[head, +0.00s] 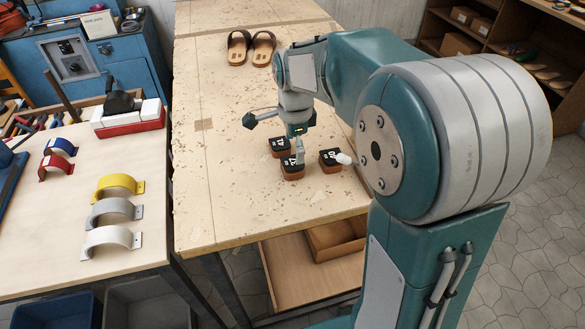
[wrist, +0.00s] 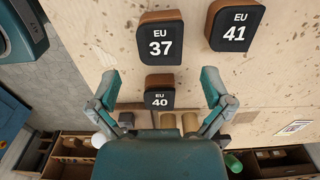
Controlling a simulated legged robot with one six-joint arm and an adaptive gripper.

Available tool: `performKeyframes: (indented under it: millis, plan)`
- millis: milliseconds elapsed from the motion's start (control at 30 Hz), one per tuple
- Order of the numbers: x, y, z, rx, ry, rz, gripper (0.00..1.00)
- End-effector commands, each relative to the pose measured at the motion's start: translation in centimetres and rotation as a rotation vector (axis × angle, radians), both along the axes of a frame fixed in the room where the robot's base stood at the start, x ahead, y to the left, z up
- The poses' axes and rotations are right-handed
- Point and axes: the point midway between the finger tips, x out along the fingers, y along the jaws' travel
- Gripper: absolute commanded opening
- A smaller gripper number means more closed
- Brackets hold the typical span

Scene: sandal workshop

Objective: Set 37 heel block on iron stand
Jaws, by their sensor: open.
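The 37 heel block (wrist: 161,38) lies on the workbench in the wrist view, dark-topped with brown sides and its label up. It sits just ahead of my open, empty gripper (wrist: 159,78). In the head view it appears to be the nearest block (head: 292,171), partly behind a finger. The 41 block (wrist: 235,26) is to its right in the wrist view. The 40 block (wrist: 159,92) shows between my fingers in the picture, apart from both. A black, iron-like object (head: 118,102) sits on a white-and-red base on the left table; I cannot tell whether this is the iron stand.
A pair of sandals (head: 251,48) lies at the workbench's far end. Yellow, grey, red and blue arched pieces, including the yellow one (head: 118,186), stand on the left table (head: 60,260). A gap separates both tables. Much of the workbench (head: 215,190) is bare.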

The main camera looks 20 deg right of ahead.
Motion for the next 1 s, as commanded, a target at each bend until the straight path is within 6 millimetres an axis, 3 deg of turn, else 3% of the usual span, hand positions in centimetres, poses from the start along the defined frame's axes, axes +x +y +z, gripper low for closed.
performKeyframes:
  millis: [300,600,633,800,933,967,1000]
  plan:
    - [0.1,0.4,-4.5,0.000,0.004,0.001,1.00]
    - [0.1,0.4,-5.1,0.000,0.001,0.001,1.00]
    - [0.1,0.4,-5.0,0.000,0.001,0.001,0.91]
    - [0.1,0.4,-5.0,0.000,0.000,0.001,0.20]
    - [0.1,0.4,-5.1,0.000,0.002,0.001,0.20]
    - [0.1,0.4,-5.1,0.000,0.002,0.001,0.12]
    - [0.1,0.4,-5.1,0.000,0.003,0.001,0.12]
